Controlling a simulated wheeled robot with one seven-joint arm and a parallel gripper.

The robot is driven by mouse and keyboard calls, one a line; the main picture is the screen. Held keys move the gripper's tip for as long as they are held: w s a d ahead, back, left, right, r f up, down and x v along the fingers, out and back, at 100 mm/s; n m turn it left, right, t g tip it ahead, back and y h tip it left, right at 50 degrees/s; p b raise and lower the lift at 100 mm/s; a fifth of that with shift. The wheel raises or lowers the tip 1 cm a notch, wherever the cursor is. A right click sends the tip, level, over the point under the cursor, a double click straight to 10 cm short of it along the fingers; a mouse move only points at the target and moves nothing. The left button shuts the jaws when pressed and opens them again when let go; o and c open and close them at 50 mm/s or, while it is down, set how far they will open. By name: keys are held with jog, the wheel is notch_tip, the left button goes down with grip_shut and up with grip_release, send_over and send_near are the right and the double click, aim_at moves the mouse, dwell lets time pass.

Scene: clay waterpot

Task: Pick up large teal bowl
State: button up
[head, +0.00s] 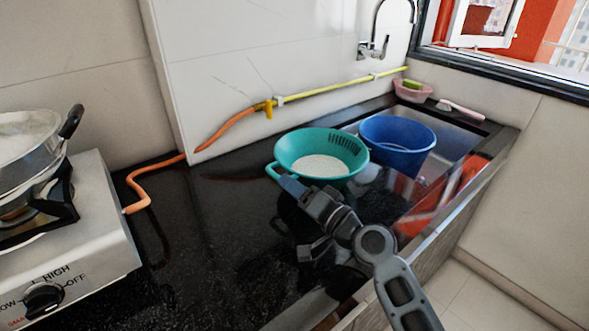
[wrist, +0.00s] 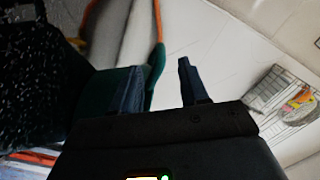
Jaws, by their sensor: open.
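The large teal bowl (head: 343,147) stands upright on the black counter, with white grain-like contents and slots in its far wall. A loop handle sticks out at its near left. My gripper (head: 287,183) is at the bowl's near left side, by this handle. In the wrist view the two fingers of my gripper (wrist: 158,65) are apart. Dark teal of the bowl (wrist: 98,100) shows behind the left finger, and a teal edge shows between the fingers. I cannot tell whether a finger touches it.
A blue tub (head: 397,146) stands close right of the bowl, in the sink. A gas stove (head: 95,215) with a steel pan (head: 25,140) is at left. An orange hose (head: 145,178) runs along the wall.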

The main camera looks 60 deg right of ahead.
aim_at(266, 169)
jog(key=shift+r+p+x, duration=0.2)
jog(key=shift+p+x, duration=0.45)
jog(key=shift+x, duration=0.9)
jog(key=p+x, duration=0.1)
jog(key=x, duration=0.3)
jog(key=shift+w+a+f, duration=0.1)
jog(key=shift+a+f, duration=0.05)
grip_shut()
